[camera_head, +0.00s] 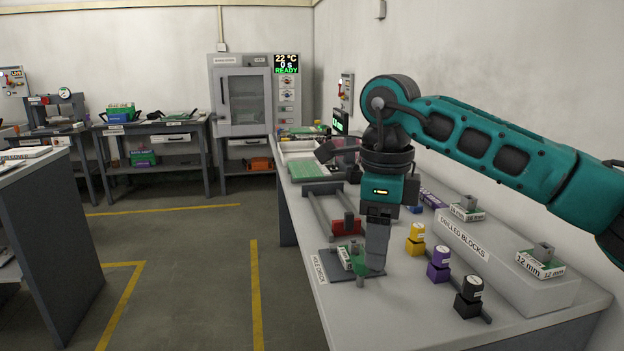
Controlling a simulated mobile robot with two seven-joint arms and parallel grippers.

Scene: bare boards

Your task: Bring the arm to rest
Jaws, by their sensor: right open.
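My right arm (480,140) comes in from the right, teal and black, bent at a raised elbow. My right gripper (376,262) points down over the bench on the right. It is open, with its fingers close to a small block with a green part (350,256) on the dark plate by the "HOLE CHECK" label (319,269). I cannot tell whether the fingers touch the block. My left gripper is not in view.
On the bench (430,315) stand yellow (416,238), purple (438,263) and black (468,297) gauges, and the "DRILLED BLOCKS" stand (500,260) with labelled blocks. A red clamp (346,226) sits behind the gripper. An oven (250,95) stands at the back.

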